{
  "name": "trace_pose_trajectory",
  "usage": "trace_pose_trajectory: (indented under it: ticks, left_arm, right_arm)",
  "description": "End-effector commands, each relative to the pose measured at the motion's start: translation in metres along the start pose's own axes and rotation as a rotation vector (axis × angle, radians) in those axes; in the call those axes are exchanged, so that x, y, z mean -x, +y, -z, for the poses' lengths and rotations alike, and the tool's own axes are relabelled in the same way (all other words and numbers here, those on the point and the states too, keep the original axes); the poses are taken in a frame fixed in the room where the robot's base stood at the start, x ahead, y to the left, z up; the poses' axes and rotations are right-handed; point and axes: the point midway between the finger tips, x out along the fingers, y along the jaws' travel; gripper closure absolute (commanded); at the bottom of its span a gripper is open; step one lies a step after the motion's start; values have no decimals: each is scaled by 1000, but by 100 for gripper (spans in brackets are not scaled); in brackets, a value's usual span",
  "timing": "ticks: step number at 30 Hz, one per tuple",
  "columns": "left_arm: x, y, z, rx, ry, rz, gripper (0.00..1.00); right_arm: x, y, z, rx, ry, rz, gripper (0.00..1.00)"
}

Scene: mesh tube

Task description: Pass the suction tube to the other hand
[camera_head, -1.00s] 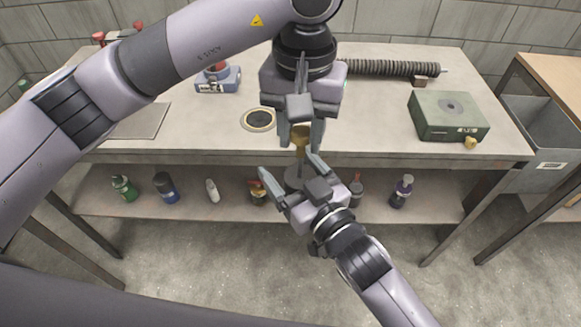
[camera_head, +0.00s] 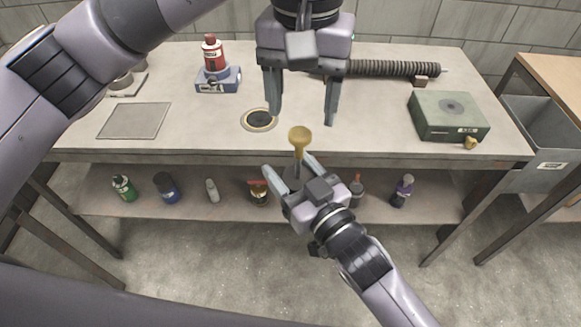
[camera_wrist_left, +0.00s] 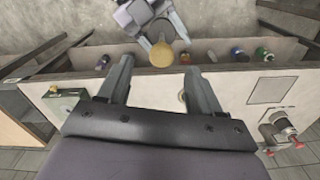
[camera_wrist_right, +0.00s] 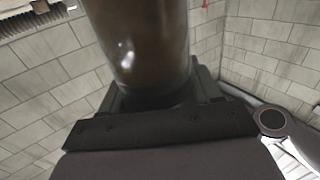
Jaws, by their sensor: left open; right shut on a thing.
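The suction tube (camera_head: 299,138) shows a yellow-brown round end standing up above my right gripper (camera_head: 291,170). The right gripper is shut on its lower part, in front of the workbench's front edge. In the right wrist view the tube (camera_wrist_right: 140,45) is a large brown glossy cylinder rising from between the jaws. My left gripper (camera_head: 301,119) is open and empty, its fingers pointing down above and behind the tube's top. In the left wrist view the round yellow end (camera_wrist_left: 162,54) lies just beyond the spread fingers, apart from both.
The workbench (camera_head: 205,128) holds a ringed black disc (camera_head: 259,119), a grey plate (camera_head: 135,120), a red bottle (camera_head: 213,54) on a blue block (camera_head: 217,79), a dark ribbed hose (camera_head: 392,69) and a green box (camera_head: 447,116). Several bottles stand on the lower shelf (camera_head: 232,208).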

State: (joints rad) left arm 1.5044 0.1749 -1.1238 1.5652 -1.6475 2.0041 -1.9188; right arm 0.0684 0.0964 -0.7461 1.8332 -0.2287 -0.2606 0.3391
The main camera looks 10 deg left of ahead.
Motion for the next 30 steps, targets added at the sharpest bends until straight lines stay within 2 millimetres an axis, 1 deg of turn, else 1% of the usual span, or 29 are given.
trace_pose_trajectory:
  ticks: [1, 6, 10, 15, 17, 20, 23, 26, 27, 30]
  left_arm:
    - [10, 0, 1, 2, 5, 1, 35]
    - [38, 0, 1, 2, 3, 1, 35]
    - [53, 0, 1, 2, 2, 1, 35]
    - [62, 0, 0, 2, -1, -2, 35]
    - [62, 2, -1, 5, -10, -16, 35]
    - [52, 12, -5, 22, -53, -86, 35]
    - [37, 31, -14, 68, -145, -223, 35]
    - [25, 56, -28, 150, -285, -407, 35]
    - [22, 65, -33, 193, -352, -484, 35]
    - [22, 85, -44, 313, -533, -664, 35]
  right_arm:
    - [0, 0, 1, 0, 2, 0, 74]
    - [0, 0, 1, 0, 2, 0, 74]
    - [0, 0, 1, 0, 2, 0, 74]
    - [0, 0, 1, 0, 2, 0, 74]
    - [0, 0, 1, 0, 2, 0, 74]
    - [0, 0, 1, 0, 2, 0, 74]
    - [0, 0, 1, 0, 2, 0, 74]
    - [0, 0, 1, 0, 2, 0, 74]
    - [0, 0, 1, 0, 2, 0, 74]
    - [0, 0, 1, 0, 2, 0, 74]
